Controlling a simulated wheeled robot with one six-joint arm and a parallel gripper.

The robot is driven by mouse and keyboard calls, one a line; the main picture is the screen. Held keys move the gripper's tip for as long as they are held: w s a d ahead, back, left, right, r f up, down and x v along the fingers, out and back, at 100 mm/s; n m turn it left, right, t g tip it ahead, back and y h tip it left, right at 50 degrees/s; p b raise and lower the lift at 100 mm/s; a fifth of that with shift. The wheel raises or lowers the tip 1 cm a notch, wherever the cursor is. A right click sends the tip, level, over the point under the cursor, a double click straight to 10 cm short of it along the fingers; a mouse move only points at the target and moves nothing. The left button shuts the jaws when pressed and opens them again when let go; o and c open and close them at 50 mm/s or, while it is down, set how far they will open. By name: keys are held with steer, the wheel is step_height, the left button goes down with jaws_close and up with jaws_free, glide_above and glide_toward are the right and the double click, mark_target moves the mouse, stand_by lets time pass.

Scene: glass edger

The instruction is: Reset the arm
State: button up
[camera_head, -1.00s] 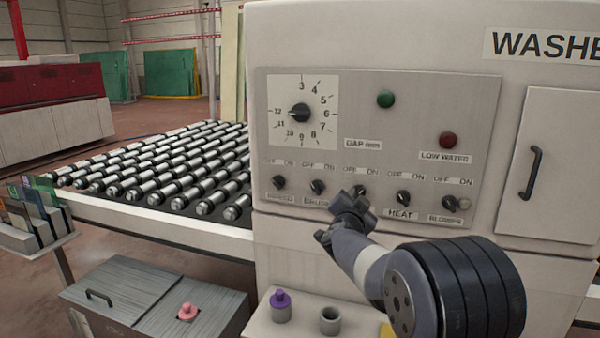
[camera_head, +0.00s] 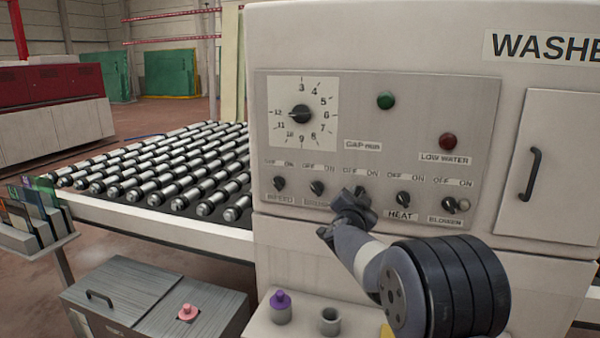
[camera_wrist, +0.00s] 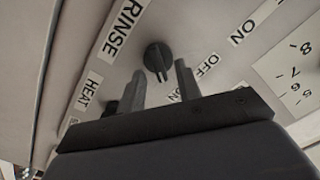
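My gripper (camera_head: 350,205) is raised in front of the washer's control panel (camera_head: 480,120), just below the middle switch of the lower row. In the wrist view its two fingers (camera_wrist: 160,88) stand apart with nothing between them. A black rotary switch (camera_wrist: 158,60) beside the RINSE label (camera_wrist: 122,28) lies just beyond the fingertips. I cannot tell whether the fingers touch it. In the head view this switch (camera_head: 360,191) is partly hidden by my gripper. My arm reaches in from the lower right.
A roller conveyor (camera_head: 150,205) lies left of the washer. A ledge below the panel bears a purple-topped container (camera_head: 280,305) and a grey cup (camera_head: 330,320). A grey bin (camera_head: 120,290) stands lower left. The door handle (camera_head: 534,172) sticks out at right.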

steer(key=n, duration=0.1)
steer(key=n+p, duration=0.1)
steer(key=p, duration=0.1)
steer(key=shift+w+r+n, duration=0.25)
steer(key=shift+n, duration=0.15)
steer(key=n+p, duration=0.2)
steer(key=n, duration=0.1)
steer(key=shift+w+a+f+n+p, duration=0.1)
steer(key=shift+n+p, duration=0.5)
steer(key=shift+n, duration=0.4)
steer(key=shift+a+f+n+p, duration=0.1)
steer(key=shift+n+p, duration=0.45)
steer(key=shift+n, duration=0.45)
steer(key=shift+r, duration=0.1)
